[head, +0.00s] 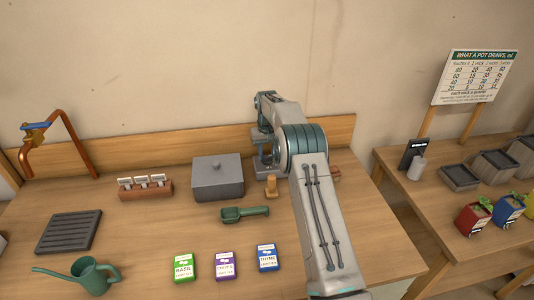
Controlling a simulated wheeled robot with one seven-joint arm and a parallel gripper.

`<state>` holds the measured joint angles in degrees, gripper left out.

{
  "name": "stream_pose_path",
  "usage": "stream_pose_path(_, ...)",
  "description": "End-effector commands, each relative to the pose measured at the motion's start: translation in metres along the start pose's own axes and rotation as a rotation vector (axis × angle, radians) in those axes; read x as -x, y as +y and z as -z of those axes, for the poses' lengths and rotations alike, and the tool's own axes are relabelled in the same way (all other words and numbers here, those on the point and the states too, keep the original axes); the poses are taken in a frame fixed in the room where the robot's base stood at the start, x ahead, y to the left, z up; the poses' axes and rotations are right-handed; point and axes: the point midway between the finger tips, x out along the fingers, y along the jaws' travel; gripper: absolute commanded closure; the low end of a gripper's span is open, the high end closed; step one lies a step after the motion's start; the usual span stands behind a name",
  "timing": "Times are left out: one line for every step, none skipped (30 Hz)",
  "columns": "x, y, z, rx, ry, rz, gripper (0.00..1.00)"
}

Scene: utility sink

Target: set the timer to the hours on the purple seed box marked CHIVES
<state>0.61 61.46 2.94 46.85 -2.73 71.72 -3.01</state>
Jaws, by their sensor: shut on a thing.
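The purple seed box (225,265) stands near the front of the table, between a green box and a blue one. Its label looks like CHIVES, but the hours line below is too small to read. My gripper (264,164) is at the back of the table, right of a grey lidded box, partly hidden behind my own arm. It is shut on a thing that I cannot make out. I cannot pick out the timer for certain; my arm covers part of the table there.
The green BASIL box (184,267) and blue THYME box (267,258) flank the purple one. The grey lidded box (218,178), a small wooden piece (271,186) and a green scoop (244,213) lie near my gripper. A watering can (90,275) stands front left.

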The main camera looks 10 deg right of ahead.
Motion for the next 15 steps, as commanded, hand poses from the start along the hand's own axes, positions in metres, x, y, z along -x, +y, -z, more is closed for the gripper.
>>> stream_pose_path(0.0000, 0.0002, 0.0001, -0.045, 0.001, -0.001, 0.89)
stream_pose_path(0.0000, 0.0005, 0.0001, -0.073, 0.001, -0.001, 0.89)
stream_pose_path(0.0000, 0.0005, 0.0001, -0.111, 0.001, -0.001, 0.89)
stream_pose_path(0.0000, 0.0005, 0.0001, -0.139, 0.001, 0.000, 0.89)
stream_pose_path(0.0000, 0.0005, 0.0001, -0.167, 0.001, 0.000, 0.89)
stream_pose_path(0.0000, 0.0008, 0.0000, -0.206, 0.001, -0.001, 0.89)
stream_pose_path(0.0000, 0.0009, 0.0000, -0.233, 0.001, -0.001, 0.89)
stream_pose_path(0.0000, 0.0008, 0.0000, -0.262, 0.001, -0.001, 0.89)
stream_pose_path(0.0000, 0.0008, -0.0001, -0.300, 0.001, 0.000, 0.89)
stream_pose_path(0.0000, 0.0009, -0.0001, -0.329, 0.001, 0.000, 0.89)
stream_pose_path(0.0001, 0.0012, -0.0002, -0.358, 0.001, 0.000, 0.89)
stream_pose_path(0.0000, 0.0015, -0.0003, -0.395, 0.001, -0.001, 0.89)
stream_pose_path(0.0001, 0.0016, -0.0003, -0.424, 0.001, -0.001, 0.89)
stream_pose_path(0.0001, 0.0017, -0.0004, -0.452, 0.000, -0.001, 0.89)
stream_pose_path(0.0000, 0.0019, -0.0005, -0.491, 0.000, 0.000, 0.89)
